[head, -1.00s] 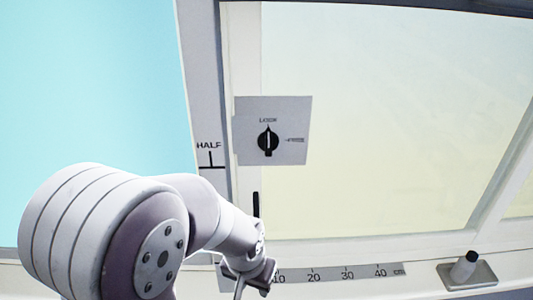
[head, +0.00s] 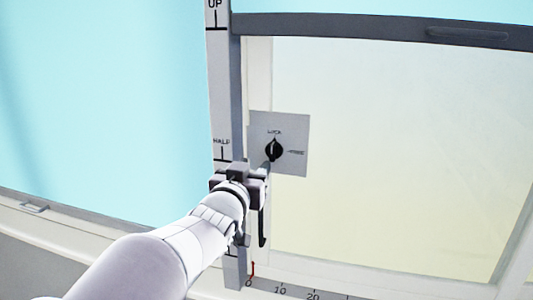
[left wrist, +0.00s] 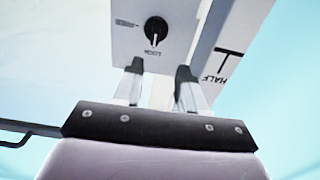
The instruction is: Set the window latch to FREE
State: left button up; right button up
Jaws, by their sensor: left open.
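The window latch is a black rotary knob (head: 274,150) on a square grey plate (head: 295,165) fixed at the window frame. A LOCK label sits above the knob, and a second, blurred label sits to its right. The knob's white pointer line is upright, toward LOCK. In the left wrist view the knob (left wrist: 156,30) shows upside down, with its line toward LOCK. My left gripper (head: 256,168) is just below and left of the knob. In the left wrist view its two fingers (left wrist: 160,75) are apart and empty, and no contact with the knob shows. My right gripper is not in view.
A vertical post (head: 223,100) marked UP and HALF stands left of the plate. The pale window pane (head: 400,150) fills the right. A black handle (head: 262,228) hangs below the plate. A centimetre scale (head: 300,292) runs along the bottom.

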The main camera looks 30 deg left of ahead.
aim_at(272, 148)
pick_arm(q)
jog(key=p+x, duration=0.1)
jog(key=x, duration=0.5)
jog(key=p+x, duration=0.1)
jog(key=x, duration=0.3)
jog(key=shift+w+d+r+p, duration=0.1)
jog(key=shift+d+p, duration=0.2)
jog(key=shift+d, duration=0.15)
jog(key=shift+d+r, duration=0.1)
jog(key=shift+d, duration=0.1)
jog(key=shift+a, duration=0.1)
grip_shut()
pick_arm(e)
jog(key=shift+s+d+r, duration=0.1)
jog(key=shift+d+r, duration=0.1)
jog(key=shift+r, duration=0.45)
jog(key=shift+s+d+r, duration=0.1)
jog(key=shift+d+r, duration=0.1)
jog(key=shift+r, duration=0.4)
